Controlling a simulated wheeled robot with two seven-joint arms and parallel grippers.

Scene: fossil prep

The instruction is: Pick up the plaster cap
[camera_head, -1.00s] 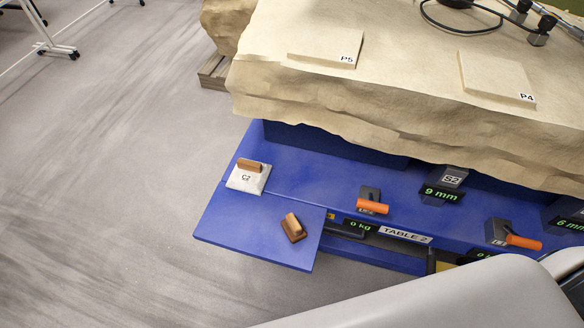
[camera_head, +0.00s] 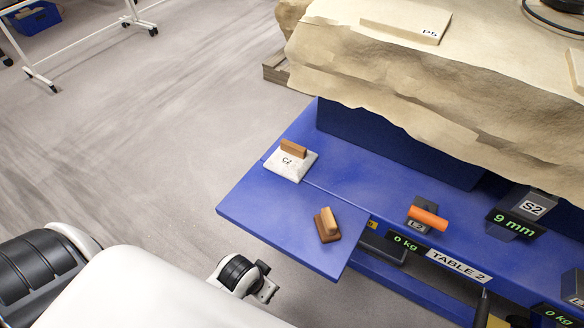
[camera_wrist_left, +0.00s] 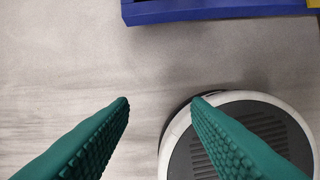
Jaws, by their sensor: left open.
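The plaster cap (camera_head: 291,165), a white block marked C2 with a wooden handle on top, sits on the blue table (camera_head: 270,222) near its left edge in the head view. My left gripper (camera_wrist_left: 160,100) shows in the left wrist view as two green ridged fingers. They are apart with nothing between them, above the grey floor. The cap is not in that view. My left gripper's fingers and my right gripper are not in the head view.
A brown wooden-handled block (camera_head: 328,226) lies on the table in front of the cap. An orange-handled tool (camera_head: 426,219) is to its right. A large pale rock (camera_head: 400,85) overhangs the table's back. Open floor (camera_head: 150,150) lies to the left.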

